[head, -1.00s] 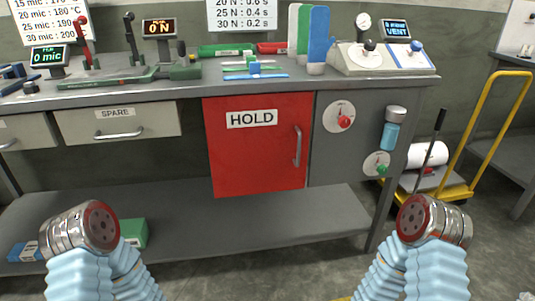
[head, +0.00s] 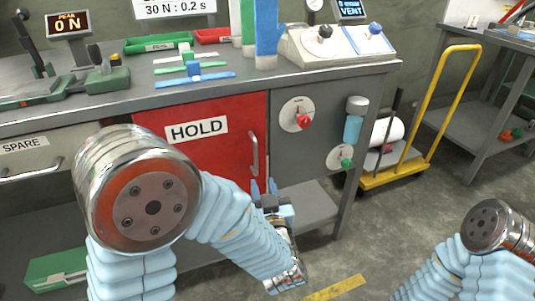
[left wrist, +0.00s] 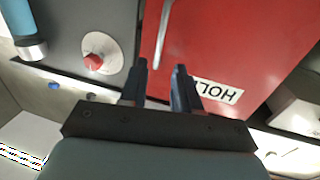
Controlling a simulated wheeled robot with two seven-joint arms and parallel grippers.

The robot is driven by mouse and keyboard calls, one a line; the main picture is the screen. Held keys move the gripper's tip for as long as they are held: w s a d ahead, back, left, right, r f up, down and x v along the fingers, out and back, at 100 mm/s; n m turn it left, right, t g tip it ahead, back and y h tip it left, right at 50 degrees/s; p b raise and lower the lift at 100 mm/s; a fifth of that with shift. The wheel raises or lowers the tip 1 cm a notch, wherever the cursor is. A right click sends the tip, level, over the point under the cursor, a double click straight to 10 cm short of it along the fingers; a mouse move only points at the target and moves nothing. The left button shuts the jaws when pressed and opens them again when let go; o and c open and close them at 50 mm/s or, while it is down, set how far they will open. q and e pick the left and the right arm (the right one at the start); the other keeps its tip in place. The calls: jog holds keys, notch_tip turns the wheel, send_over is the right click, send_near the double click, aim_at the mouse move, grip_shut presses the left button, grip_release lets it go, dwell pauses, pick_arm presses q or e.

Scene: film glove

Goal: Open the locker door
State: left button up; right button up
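The red locker door (head: 180,147) marked HOLD is shut in the front of the workbench. Its upright silver handle (head: 254,155) is near the door's right edge. My left gripper (head: 264,187) is just below and in front of the handle, with its fingers pointing up. In the left wrist view the two fingers (left wrist: 160,72) are apart with nothing between them, and the handle (left wrist: 162,35) lies ahead, just past the fingertips. Contact with the handle does not show. Part of the door is hidden by my left arm. My right gripper is out of view.
Right of the door, a grey panel holds a dial with a red knob (head: 303,121), a green knob (head: 346,163) and a blue cylinder (head: 353,128). A drawer marked SPARE (head: 40,153) is to the left. A yellow trolley (head: 437,110) stands beyond the bench.

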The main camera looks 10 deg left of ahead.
aim_at(256, 160)
pick_arm(q)
jog(key=p+x, duration=0.1)
jog(key=x, duration=1.1)
grip_shut()
